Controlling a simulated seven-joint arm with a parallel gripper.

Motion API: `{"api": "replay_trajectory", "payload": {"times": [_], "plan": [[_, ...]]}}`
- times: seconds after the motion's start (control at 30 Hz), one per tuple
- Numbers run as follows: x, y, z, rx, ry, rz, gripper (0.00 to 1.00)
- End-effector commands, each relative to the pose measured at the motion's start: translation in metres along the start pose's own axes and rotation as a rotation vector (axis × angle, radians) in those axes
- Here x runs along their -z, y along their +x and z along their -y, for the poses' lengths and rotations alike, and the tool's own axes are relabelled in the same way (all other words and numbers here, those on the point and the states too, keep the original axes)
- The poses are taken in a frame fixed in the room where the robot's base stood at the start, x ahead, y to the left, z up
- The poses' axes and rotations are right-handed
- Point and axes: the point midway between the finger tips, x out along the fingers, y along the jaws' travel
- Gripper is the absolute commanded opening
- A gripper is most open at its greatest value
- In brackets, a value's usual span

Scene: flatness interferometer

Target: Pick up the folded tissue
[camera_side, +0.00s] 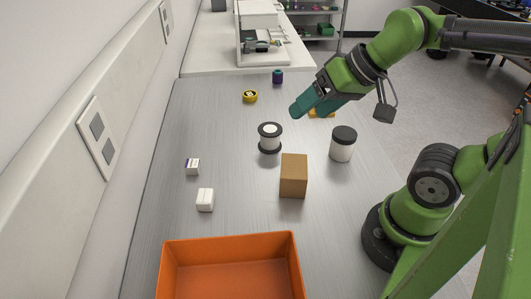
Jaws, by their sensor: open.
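A small white block-like item (205,200), which looks like the folded tissue, lies on the grey table at the left, behind the orange bin. Its folds are too small to make out. My gripper (296,111) is above the far right part of the table, well away from the white item. Its teal fingers point down and to the left. It is open, and nothing shows between the fingers.
An orange bin (230,238) stands in front. A brown box (293,176), a black-and-white spool (270,138) and a black-lidded white jar (342,148) stand mid-table. A small labelled white box (192,167) is near the white item. A yellow roll (250,96) lies farther back.

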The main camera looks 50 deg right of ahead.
Motion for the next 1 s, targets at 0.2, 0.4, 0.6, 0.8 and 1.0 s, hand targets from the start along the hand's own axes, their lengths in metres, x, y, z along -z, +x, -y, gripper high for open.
{"api": "replay_trajectory", "payload": {"times": [0.2,0.4,0.6,0.8,1.0], "plan": [[-0.002,0.029,0.018,-0.011,-0.06,0.141,0.7],[0.017,0.073,0.061,-0.077,-0.044,0.319,0.7],[0.026,0.13,0.107,-0.217,0.064,0.446,0.7],[0.026,0.184,0.145,-0.395,0.24,0.478,0.7],[0.044,0.189,0.162,-0.493,0.47,0.412,0.7]]}}
